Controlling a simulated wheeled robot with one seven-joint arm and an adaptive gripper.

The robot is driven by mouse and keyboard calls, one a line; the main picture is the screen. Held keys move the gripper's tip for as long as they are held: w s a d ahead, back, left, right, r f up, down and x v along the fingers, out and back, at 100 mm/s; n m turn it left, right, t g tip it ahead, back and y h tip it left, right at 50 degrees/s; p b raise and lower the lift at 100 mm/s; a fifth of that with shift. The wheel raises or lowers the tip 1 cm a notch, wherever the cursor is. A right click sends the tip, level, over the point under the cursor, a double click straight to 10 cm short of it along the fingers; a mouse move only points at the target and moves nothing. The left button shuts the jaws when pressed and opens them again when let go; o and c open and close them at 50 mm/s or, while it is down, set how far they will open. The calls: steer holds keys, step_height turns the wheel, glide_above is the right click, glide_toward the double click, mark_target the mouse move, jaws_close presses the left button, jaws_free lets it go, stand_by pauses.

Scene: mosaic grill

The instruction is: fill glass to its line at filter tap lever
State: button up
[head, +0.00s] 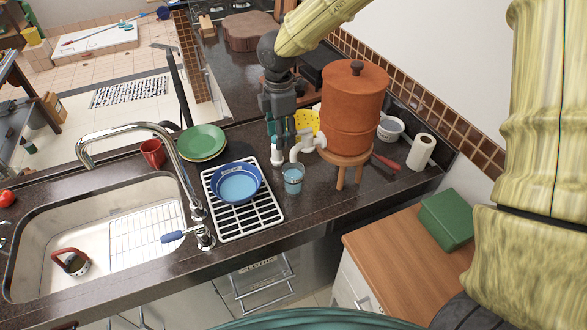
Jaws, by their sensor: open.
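A terracotta water filter (352,112) stands on a small wooden stool (348,165) at the back right of the counter. Its pale tap (308,143) points left from the lower body. A small clear glass (292,180) with bluish contents stands below the tap near the counter's front. Its fill line and exact level are too small to tell. My gripper (277,138) is open and points down just left of the tap, with its teal fingers close behind it. I cannot tell whether a finger touches the lever. A small white item (277,156) shows just below the fingers.
A white drying rack (262,222) with a blue bowl (237,183) lies left of the glass. Green plates (201,142), a red mug (152,153) and a chrome faucet (185,175) stand further left. A yellow perforated item (308,122), white bowl (390,129) and paper roll (421,152) flank the filter.

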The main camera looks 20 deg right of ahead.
steer(key=shift+r+p, duration=2.35)
steer(key=shift+r, duration=1.05)
